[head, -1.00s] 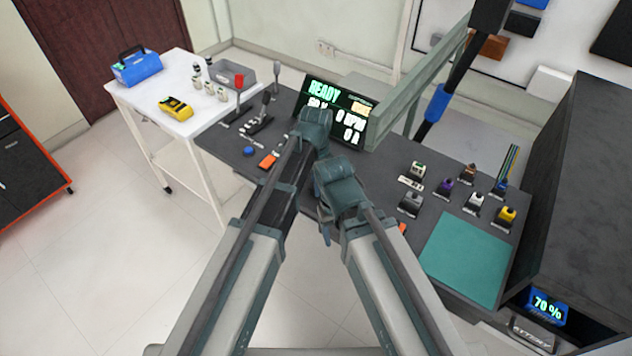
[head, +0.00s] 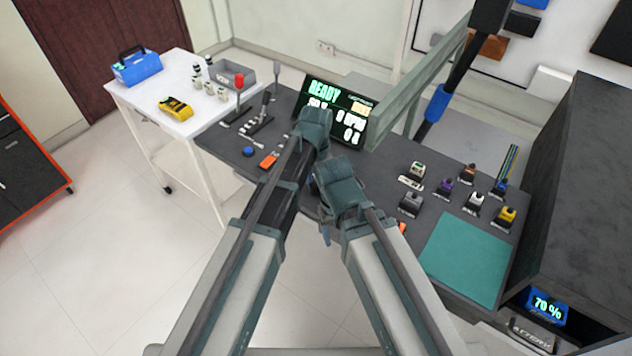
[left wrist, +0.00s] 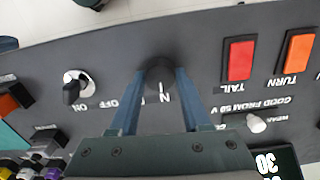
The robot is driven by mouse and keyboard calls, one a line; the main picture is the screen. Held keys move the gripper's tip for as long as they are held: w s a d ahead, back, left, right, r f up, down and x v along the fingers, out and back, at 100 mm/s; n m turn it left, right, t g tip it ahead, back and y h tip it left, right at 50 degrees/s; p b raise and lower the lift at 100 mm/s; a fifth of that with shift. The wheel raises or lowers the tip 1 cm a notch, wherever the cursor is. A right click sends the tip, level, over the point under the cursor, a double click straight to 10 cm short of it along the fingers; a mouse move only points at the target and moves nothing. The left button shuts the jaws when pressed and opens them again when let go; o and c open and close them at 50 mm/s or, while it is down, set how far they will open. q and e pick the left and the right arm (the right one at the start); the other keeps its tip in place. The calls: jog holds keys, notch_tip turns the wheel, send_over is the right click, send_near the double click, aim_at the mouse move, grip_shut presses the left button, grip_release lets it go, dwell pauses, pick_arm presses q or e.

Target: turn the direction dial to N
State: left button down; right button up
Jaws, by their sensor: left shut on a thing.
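The direction dial (left wrist: 160,70) is a dark round knob on the grey panel in the left wrist view. My left gripper (left wrist: 158,78) is shut on it, one finger on each side. A white letter N shows beside the knob, between the fingers; other marks are partly covered, so I cannot tell where the pointer stands. In the head view my left gripper's wrist (head: 313,125) is over the console in front of the display, and the dial is hidden beneath the arms.
An ON/OFF key switch (left wrist: 75,86) sits beside the dial. A red TAIL rocker (left wrist: 238,60) and an orange TURN rocker (left wrist: 296,54) are on the other side. The display (head: 338,112) reads READY. A green mat (head: 465,258) lies clear at the right.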

aim_at(316, 185)
pick_arm(q)
jog(key=shift+n, duration=0.4)
jog(key=shift+c, duration=1.8)
grip_release()
jog(key=shift+r, duration=0.1)
notch_tip(316, 185, up, 14)
jog(key=p, duration=1.3)
jog(key=shift+f+p, duration=0.2)
jog(key=shift+p, duration=0.2)
